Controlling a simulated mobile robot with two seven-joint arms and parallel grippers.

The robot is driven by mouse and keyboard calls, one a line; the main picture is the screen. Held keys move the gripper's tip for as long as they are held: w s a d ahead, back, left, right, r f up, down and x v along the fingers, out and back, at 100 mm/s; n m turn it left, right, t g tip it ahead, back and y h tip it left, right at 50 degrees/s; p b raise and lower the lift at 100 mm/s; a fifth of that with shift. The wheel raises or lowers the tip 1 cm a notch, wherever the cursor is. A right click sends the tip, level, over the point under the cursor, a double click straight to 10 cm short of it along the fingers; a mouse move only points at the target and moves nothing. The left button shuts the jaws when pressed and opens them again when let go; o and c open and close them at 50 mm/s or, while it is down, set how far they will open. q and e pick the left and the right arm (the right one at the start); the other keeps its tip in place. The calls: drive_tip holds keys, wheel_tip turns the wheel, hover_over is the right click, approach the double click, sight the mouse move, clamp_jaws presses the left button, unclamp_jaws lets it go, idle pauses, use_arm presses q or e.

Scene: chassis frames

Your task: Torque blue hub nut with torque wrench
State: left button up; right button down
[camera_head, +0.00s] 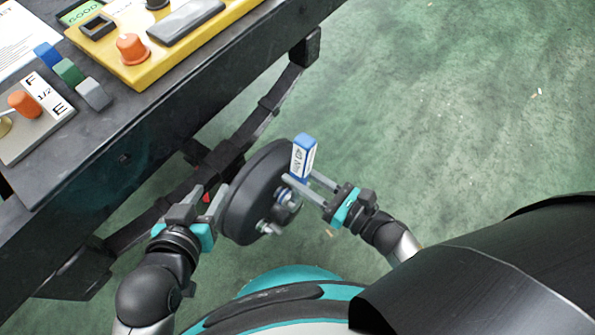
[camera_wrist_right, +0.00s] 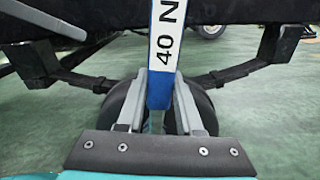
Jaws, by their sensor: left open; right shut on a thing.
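The blue and white torque wrench (camera_head: 303,158) is held upright in my right gripper (camera_head: 300,181), beside the dark wheel hub (camera_head: 258,190). In the right wrist view the wrench (camera_wrist_right: 167,50), marked "40 N", stands between the two fingers of my right gripper (camera_wrist_right: 160,90). A bluish nut (camera_head: 282,196) shows on the hub face just below the wrench; whether the wrench touches it is hard to tell. Metal studs (camera_head: 265,227) stick out lower on the hub.
A dark chassis frame edge (camera_head: 160,135) runs diagonally across the left. On it are a yellow panel (camera_head: 165,55) with an orange knob, blue, green and grey blocks (camera_head: 68,71), and a grey F/E plate (camera_head: 45,100).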

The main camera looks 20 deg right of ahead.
drive_tip(key=shift+v, duration=1.05)
drive_tip(key=shift+r, duration=0.1)
drive_tip(key=shift+v, duration=2.5)
